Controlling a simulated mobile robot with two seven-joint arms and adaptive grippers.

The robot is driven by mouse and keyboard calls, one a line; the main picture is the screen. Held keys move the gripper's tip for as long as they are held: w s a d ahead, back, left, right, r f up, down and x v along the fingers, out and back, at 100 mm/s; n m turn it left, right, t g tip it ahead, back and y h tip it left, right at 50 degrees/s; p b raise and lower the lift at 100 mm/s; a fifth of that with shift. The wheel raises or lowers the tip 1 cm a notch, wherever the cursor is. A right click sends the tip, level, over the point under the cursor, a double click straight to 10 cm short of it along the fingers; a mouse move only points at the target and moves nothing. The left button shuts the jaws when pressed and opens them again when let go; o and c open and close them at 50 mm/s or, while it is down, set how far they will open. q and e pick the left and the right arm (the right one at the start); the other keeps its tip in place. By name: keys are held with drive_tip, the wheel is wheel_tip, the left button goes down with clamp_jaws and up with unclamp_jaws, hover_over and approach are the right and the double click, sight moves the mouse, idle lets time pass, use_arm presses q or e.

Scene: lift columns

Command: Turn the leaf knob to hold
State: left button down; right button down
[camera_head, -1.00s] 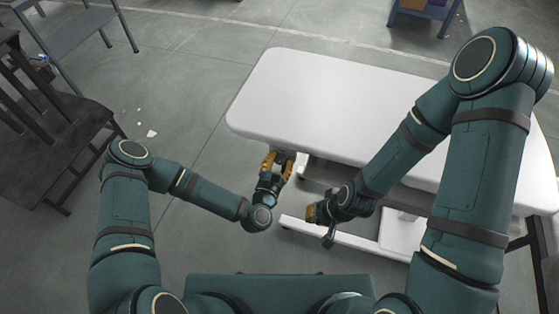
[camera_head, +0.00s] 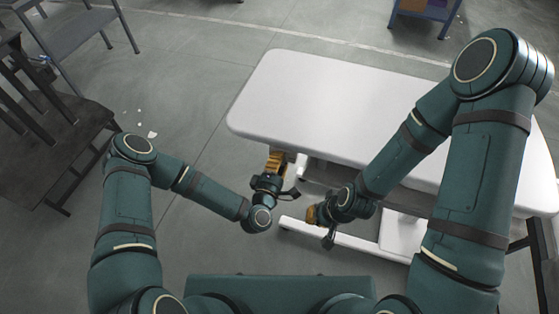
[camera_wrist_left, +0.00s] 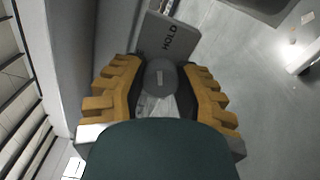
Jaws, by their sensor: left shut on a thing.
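The knob (camera_wrist_left: 160,72) is a grey round part with a short light mark on its face, seen in the left wrist view. Behind it is a grey plate (camera_wrist_left: 152,35) with the word HOLD, which reads slanted upward. My left gripper (camera_head: 276,160) is at the near edge of the white table, with its yellow fingers on both sides of the knob, shut on it. The knob's leaf shape and exact setting are unclear, and the knob is hidden in the head view. My right gripper (camera_head: 313,215) hangs below the table edge, apart from the knob; its finger gap is unclear.
The white table (camera_head: 340,100) has a bare top; its white base bar (camera_head: 345,238) lies below near my right gripper. A dark wooden chair or bench (camera_head: 55,150) stands at the left. Open grey floor (camera_head: 190,60) lies between them.

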use_arm(q)
drive_tip(key=shift+w+r+m, duration=0.1)
drive_tip(key=shift+m, duration=1.1)
drive_tip(key=shift+a, duration=0.1)
drive_tip(key=c, duration=0.6)
unclamp_jaws()
drive_tip(key=v, duration=1.2)
drive_tip(key=shift+m, duration=0.4)
